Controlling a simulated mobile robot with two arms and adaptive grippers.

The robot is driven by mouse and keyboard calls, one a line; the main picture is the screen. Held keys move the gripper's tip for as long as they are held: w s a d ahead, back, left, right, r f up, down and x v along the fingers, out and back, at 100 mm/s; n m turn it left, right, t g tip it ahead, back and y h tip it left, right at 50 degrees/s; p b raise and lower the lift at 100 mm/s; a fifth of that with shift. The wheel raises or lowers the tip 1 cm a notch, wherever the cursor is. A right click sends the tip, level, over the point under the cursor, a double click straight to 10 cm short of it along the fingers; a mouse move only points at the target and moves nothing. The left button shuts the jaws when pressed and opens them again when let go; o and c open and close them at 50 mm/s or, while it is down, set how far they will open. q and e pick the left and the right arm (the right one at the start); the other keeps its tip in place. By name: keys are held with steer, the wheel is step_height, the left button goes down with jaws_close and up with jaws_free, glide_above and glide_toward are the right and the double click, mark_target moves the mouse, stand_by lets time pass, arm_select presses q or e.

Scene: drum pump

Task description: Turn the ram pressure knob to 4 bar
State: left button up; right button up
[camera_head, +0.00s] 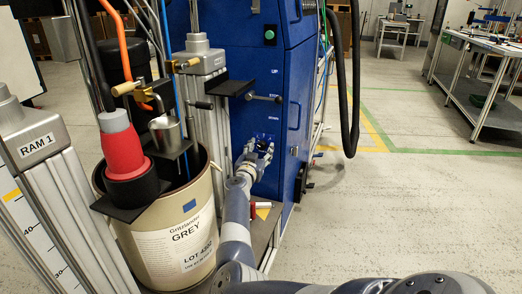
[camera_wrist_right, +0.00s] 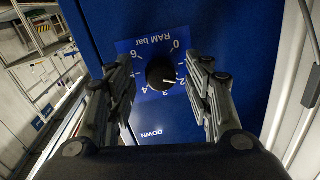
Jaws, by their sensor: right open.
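The ram pressure knob (camera_wrist_right: 160,73) is a small black round knob on a blue dial plate marked "RAM bar" (camera_wrist_right: 150,45), which appears upside down in the right wrist view. Its white pointer mark points toward the 2. My right gripper (camera_wrist_right: 161,68) is open, with one finger on each side of the knob and a gap to it on both sides. In the head view, my right gripper (camera_head: 258,152) is at the front of the blue cabinet (camera_head: 262,95) and largely hides the dial. My left gripper is not in view.
The RAM 1 column (camera_head: 45,150) is further left. A T-handle (camera_head: 264,97) sticks out above my gripper. Open floor (camera_head: 400,210) lies right.

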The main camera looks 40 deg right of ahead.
steer(key=shift+d, duration=0.1)
steer(key=c, duration=1.1)
